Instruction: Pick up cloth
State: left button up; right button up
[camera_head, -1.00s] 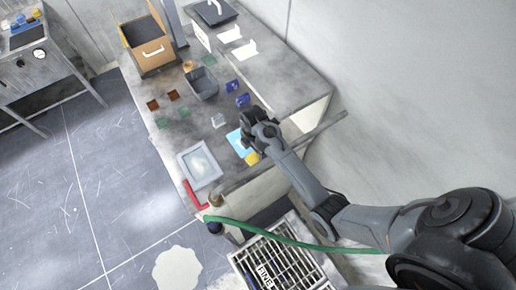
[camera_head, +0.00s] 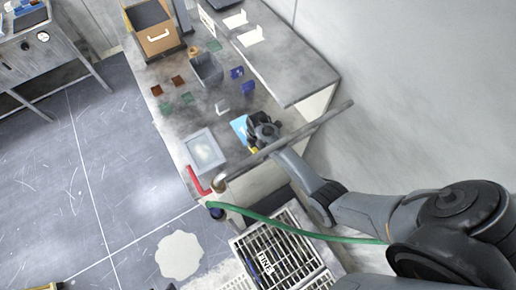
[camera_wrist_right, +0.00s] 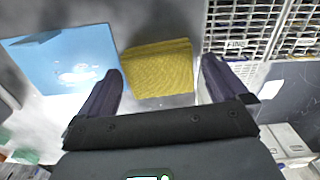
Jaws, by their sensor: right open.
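A yellow woven cloth (camera_wrist_right: 158,72) lies flat in the right wrist view, between the two spread fingers of my right gripper (camera_wrist_right: 162,66). The fingers are open and the cloth is not clamped. I cannot tell how high the fingertips are above the surface. In the head view my right gripper (camera_head: 262,138) is over the near end of the grey bench, and only a small yellow patch of the cloth (camera_head: 253,150) shows beside it. A blue sheet (camera_wrist_right: 68,60) lies just left of the cloth; it also shows in the head view (camera_head: 239,128). My left gripper is out of view.
A shallow grey tray (camera_head: 190,145), a red handle-like piece (camera_head: 195,182), a grey bin (camera_head: 207,72) and several small coloured pieces are on the bench (camera_head: 225,160). A rail (camera_head: 300,133) crosses near my wrist. A green hose (camera_head: 290,231) runs above a floor grate (camera_head: 275,262).

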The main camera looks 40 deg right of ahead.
jog(key=shift+f, duration=0.25)
jog(key=shift+c, duration=0.3)
jog(key=c, duration=0.9)
jog(key=shift+r, duration=0.1)
